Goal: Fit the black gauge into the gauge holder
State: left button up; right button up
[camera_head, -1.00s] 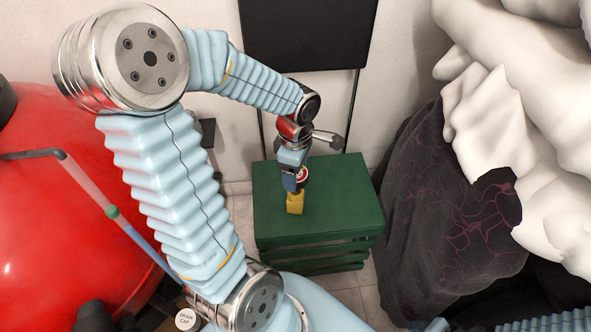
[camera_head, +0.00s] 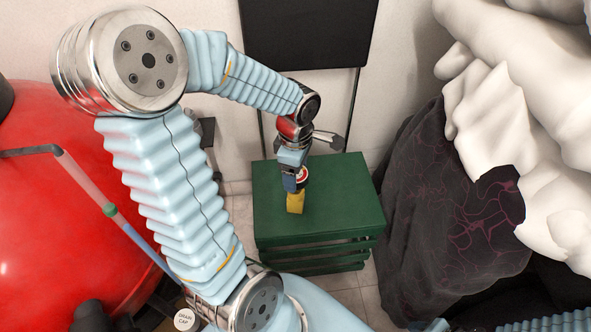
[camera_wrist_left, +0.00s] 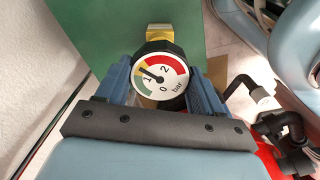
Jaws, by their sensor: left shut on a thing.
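The black gauge (camera_wrist_left: 161,79) has a round white dial with green, yellow and red bands. In the left wrist view it sits between the fingers of my left gripper (camera_wrist_left: 163,88), which is shut on it. In the head view the gauge (camera_head: 303,174) shows only as a small red and white dial edge beside the left gripper (camera_head: 292,178). A yellow block-like piece (camera_head: 295,202) is just below the gauge, over the green crate top; it also shows beyond the gauge in the wrist view (camera_wrist_left: 159,32). I cannot tell whether they touch. I cannot make out the gauge holder for certain.
The green slatted crate (camera_head: 345,200) has a clear top around the gripper. A large red tank (camera_head: 50,220) stands at left. A dark patterned cloth (camera_head: 440,200) and white draped material (camera_head: 500,110) fill the right. A black panel (camera_head: 308,30) is behind.

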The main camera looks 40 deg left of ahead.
pick_arm(q)
jog(key=shift+s+a+f+b, duration=0.1)
jog(key=shift+s+f+b, duration=0.1)
jog(key=shift+f+b, duration=1.6)
pick_arm(e)
jog(key=shift+f, duration=1.7)
pick_arm(q)
jog(key=o, duration=1.2)
jog(key=shift+o, duration=0.2)
pick_arm(e)
jog(key=shift+s+d, duration=0.1)
pick_arm(q)
jog(key=shift+r, duration=0.1)
pick_arm(e)
jog(key=shift+r, duration=0.15)
pick_arm(q)
notch_tip(320, 180, up, 5)
jog(key=p, duration=0.4)
jog(key=shift+f, duration=0.2)
jog(key=shift+w+r, duration=0.1)
jog(key=shift+r, duration=0.2)
jog(key=shift+w+p, duration=0.2)
jog(key=shift+p, duration=0.1)
pick_arm(e)
jog(key=r, duration=0.3)
jog(key=shift+w+r, duration=0.25)
jog(key=shift+r, duration=0.05)
